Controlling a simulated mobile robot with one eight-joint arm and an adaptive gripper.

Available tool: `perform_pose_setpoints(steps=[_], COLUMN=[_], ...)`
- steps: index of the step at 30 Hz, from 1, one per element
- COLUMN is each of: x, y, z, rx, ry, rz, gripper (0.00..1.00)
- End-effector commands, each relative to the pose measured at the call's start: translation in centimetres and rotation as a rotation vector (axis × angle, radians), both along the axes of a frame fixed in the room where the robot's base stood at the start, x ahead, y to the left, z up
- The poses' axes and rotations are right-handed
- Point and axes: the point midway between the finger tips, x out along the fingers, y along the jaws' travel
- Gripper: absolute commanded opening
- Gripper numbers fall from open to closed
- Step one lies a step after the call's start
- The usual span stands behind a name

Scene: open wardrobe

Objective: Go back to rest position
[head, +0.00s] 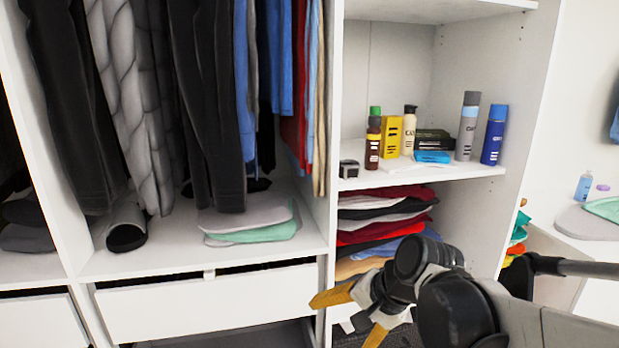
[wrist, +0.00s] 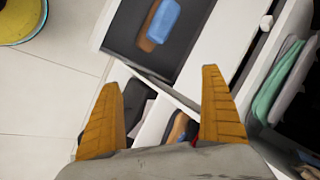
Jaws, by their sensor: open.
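In the wrist view my gripper (wrist: 160,84) also shows open, with nothing between the fingers. The wrist view looks down past the fingers at an open drawer (wrist: 128,50) holding a blue item (wrist: 162,20) and a brown item (wrist: 146,42). The arm folds across the lower right of the head view.
A white drawer front (head: 210,302) is beside my gripper. Folded clothes (head: 375,225) lie behind it, and bottles and boxes stand on the shelf (head: 430,176) above. A side table (head: 570,235) is at the right.

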Motion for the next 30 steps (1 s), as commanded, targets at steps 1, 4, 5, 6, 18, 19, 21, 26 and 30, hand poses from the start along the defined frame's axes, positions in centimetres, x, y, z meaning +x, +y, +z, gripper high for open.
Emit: perform_pose_setpoints(steps=[1,4,5,6,18,19,21,26,30], x=[-1.8,-4.7,-5.6,-6.7,-12.3,-12.4,-12.4,-12.4,-12.4], y=[-1.6,-4.8,-5.7,-6.9,-12.8,-12.9,-12.9,-12.8,-12.8], z=[0.5,1.1,1.2,1.2,0.6,0.5,0.6,0.6,0.5], rx=[-0.064,-0.212,-0.258,-0.319,-0.664,-0.669,-0.671,-0.669,-0.668], ry=[-0.047,-0.147,-0.174,-0.207,-0.354,-0.355,-0.357,-0.356,-0.355], rz=[0.029,0.107,0.132,0.166,0.369,0.371,0.373,0.372,0.372], gripper=[0.94,0.94,0.94,0.94,0.94,0.94,0.94,0.94,0.94])
